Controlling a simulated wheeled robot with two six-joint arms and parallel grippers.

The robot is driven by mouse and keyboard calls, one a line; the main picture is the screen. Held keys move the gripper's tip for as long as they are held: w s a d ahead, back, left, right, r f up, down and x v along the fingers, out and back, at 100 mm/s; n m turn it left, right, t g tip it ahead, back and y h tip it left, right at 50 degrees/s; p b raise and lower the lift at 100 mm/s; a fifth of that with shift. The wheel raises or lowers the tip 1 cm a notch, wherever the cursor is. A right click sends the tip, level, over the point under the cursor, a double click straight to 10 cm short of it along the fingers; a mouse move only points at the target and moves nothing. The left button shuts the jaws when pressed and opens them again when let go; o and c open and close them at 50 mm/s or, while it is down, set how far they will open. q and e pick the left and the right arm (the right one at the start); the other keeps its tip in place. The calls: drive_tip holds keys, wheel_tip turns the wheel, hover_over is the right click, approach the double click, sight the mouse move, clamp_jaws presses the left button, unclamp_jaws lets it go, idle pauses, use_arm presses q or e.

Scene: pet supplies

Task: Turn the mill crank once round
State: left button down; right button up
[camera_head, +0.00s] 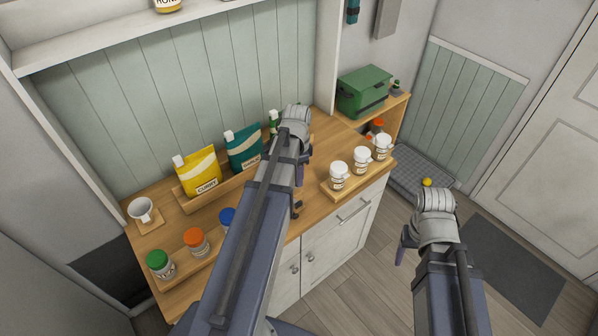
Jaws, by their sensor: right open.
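I cannot make out a mill or its crank; part of the wooden counter (318,130) is hidden behind my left arm. My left gripper (301,170) is over the middle of the counter, mostly hidden by its own wrist, so its jaws do not show clearly. My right gripper (404,246) is open, out over the floor to the right of the counter, away from anything on it. Its far side is hidden by its wrist.
White-lidded jars (361,160) stand on the right. A green box (363,92) sits behind. Floor (345,292) is clear.

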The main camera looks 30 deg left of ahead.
use_arm(q)
drive_tip(key=shift+s+m, duration=0.45)
drive_tip(key=shift+m, duration=0.35)
drive_tip(key=c, duration=0.5)
unclamp_jaws()
drive_tip(key=shift+c, duration=0.2)
drive_tip(key=shift+r, duration=0.1)
wheel_tip(320, 180, up, 8)
drive_tip(key=p, duration=0.8)
drive_tip(key=shift+f, duration=0.2)
